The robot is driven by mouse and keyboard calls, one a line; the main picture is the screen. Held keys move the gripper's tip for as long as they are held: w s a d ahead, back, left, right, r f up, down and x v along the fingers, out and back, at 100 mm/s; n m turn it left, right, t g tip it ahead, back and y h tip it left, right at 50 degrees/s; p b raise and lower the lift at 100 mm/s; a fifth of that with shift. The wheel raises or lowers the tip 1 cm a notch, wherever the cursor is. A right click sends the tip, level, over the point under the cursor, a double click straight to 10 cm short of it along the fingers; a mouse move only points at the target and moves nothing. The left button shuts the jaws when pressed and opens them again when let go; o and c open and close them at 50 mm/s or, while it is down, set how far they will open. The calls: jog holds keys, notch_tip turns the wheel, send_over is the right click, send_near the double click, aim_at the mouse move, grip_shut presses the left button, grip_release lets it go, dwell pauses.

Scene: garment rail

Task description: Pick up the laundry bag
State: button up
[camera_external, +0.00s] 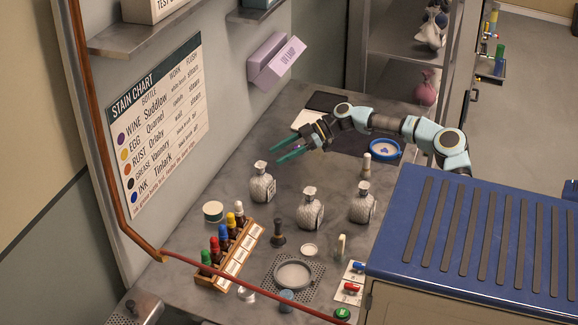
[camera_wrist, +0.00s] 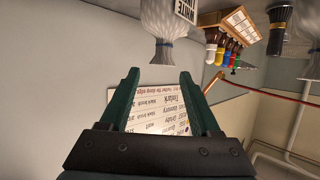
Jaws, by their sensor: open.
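No single thing is plainly marked as the laundry bag. A pink tied bag (camera_external: 426,87) sits on the rack at the back, and a whitish bag-like bundle (camera_external: 429,35) is on the shelf above it. Three grey, narrow-necked bag- or bottle-like things stand upright on the counter: one at left (camera_external: 261,186), one in the middle (camera_external: 310,212) and one at right (camera_external: 362,205). One with a label reading "WHITE" shows upside down in the wrist view (camera_wrist: 165,28). My gripper (camera_external: 276,151) is open and empty above the counter's far part, pointing left; its green fingers also show in the wrist view (camera_wrist: 160,75).
A rack of coloured-cap bottles (camera_external: 232,254) stands at the counter's front left. The stain chart (camera_external: 157,125) and lilac lamp box (camera_external: 276,60) are on the wall. A round dish (camera_external: 293,274) and a blue-rimmed bowl (camera_external: 384,149) stand on the counter. A red cord (camera_external: 250,289) crosses in front.

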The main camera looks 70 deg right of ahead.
aim_at(252, 180)
jog(key=p+x, duration=0.1)
jog(key=x, duration=0.1)
jog(key=f+x, duration=0.1)
jog(key=x, duration=0.2)
jog(key=shift+p, duration=0.4)
jog(key=shift+p+x, duration=1.4)
jog(key=shift+x, duration=1.4)
jog(key=shift+s+f, duration=0.1)
jog(key=shift+s, duration=0.05)
jog(key=shift+a, duration=0.1)
jog(key=shift+c, duration=0.4)
grip_shut()
